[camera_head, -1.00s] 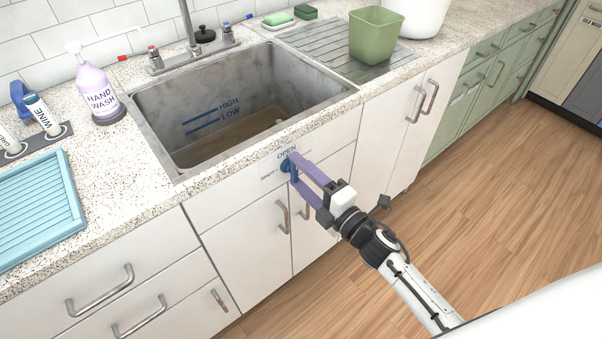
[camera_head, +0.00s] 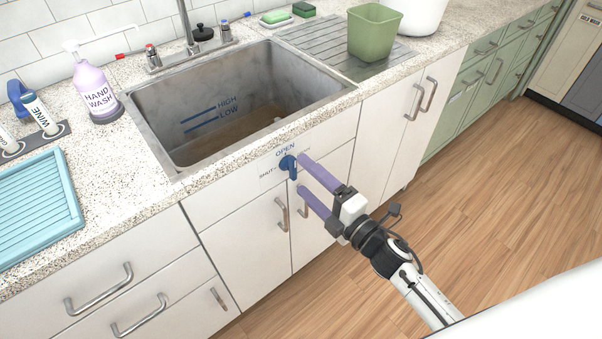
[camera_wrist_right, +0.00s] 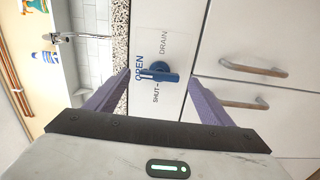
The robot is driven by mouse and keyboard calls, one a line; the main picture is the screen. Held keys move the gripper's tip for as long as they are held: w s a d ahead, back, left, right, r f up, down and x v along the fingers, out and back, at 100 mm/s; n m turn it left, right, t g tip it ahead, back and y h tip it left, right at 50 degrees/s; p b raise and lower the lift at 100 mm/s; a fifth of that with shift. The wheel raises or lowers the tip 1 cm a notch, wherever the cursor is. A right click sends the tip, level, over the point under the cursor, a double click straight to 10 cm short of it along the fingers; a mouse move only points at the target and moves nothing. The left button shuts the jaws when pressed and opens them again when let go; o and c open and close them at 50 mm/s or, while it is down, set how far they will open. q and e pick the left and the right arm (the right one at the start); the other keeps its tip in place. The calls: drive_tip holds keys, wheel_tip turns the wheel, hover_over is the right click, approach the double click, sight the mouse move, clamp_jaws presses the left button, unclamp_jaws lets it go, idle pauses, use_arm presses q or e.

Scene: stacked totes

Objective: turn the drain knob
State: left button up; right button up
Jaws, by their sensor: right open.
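The blue drain knob (camera_head: 288,164) is on the white panel under the sink, below the word OPEN. In the right wrist view the knob (camera_wrist_right: 172,73) shows a handle with a white line, its long axis along the panel's up-down direction, the lined end towards OPEN. SHUT is printed at its left side in the head view. My right gripper (camera_head: 302,175) has purple fingers, is open and empty, and stands just in front and to the right of the knob, apart from it. In the wrist view the knob lies between the open fingers (camera_wrist_right: 160,78). My left gripper is out of view.
The sink (camera_head: 245,105) is above the panel, with murky water at its bottom. Door handles (camera_head: 282,215) stick out below the knob. A teal rack (camera_head: 40,205), soap bottle (camera_head: 95,90) and green bin (camera_head: 376,32) stand on the counter. Wooden floor is clear at right.

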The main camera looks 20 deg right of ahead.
drive_tip(key=v, duration=0.7)
drive_tip(key=shift+b, duration=0.3)
drive_tip(key=shift+s, duration=0.1)
drive_tip(key=s+a+f+m+g+h, duration=0.3)
drive_tip(key=s+f+m+g, duration=0.5)
drive_tip(key=s+f+m, duration=0.8)
drive_tip(key=f+m, duration=0.1)
drive_tip(key=m, duration=0.2)
drive_tip(key=shift+s+a+f+m+g+h, duration=0.2)
drive_tip(key=shift+f+m+g+h, duration=0.1)
drive_tip(key=shift+m+h, duration=0.1)
idle(4.0)
